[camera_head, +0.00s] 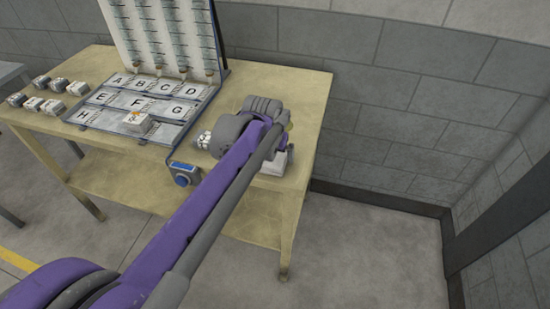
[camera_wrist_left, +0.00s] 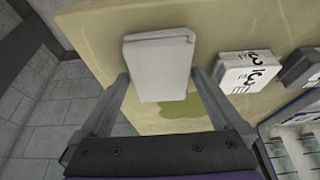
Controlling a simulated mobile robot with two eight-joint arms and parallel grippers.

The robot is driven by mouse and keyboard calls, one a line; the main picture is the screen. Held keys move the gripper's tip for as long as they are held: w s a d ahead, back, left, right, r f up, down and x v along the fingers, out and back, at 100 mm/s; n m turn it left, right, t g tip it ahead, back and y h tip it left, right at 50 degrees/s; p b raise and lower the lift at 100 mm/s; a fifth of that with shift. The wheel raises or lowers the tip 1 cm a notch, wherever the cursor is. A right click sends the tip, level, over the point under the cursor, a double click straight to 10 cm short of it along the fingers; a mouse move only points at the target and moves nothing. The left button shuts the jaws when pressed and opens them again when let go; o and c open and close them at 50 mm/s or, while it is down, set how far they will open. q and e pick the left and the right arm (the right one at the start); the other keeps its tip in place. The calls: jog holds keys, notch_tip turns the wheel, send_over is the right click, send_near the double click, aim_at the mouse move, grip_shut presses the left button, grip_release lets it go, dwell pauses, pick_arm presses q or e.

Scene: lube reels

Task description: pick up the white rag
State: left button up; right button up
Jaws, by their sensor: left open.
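The white rag (camera_wrist_left: 160,66) is a folded, flat, light grey-white block in the left wrist view, lying on the tan table near its edge. My left gripper (camera_wrist_left: 158,76) is open, with one finger on each side of the rag. I cannot tell whether the fingers touch it. In the head view, the purple arm and grey wrist cover most of this spot. Only a pale piece (camera_head: 275,166), likely the rag, shows beside the wrist. My right gripper is not in view.
A white box marked 3 (camera_wrist_left: 250,72) stands close beside the gripper, with a dark item beyond it. A green stain (camera_wrist_left: 183,111) lies by the rag.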

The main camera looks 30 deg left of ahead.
aim_at(275, 156)
pick_arm(q)
jog(key=c, duration=1.2)
jog(key=shift+o, duration=0.2)
notch_tip(275, 156, up, 11)
jog(key=p, duration=0.1)
jog(key=shift+f, duration=0.2)
jog(key=o, duration=0.8)
jog(key=c, duration=0.6)
jog(key=shift+c, duration=0.2)
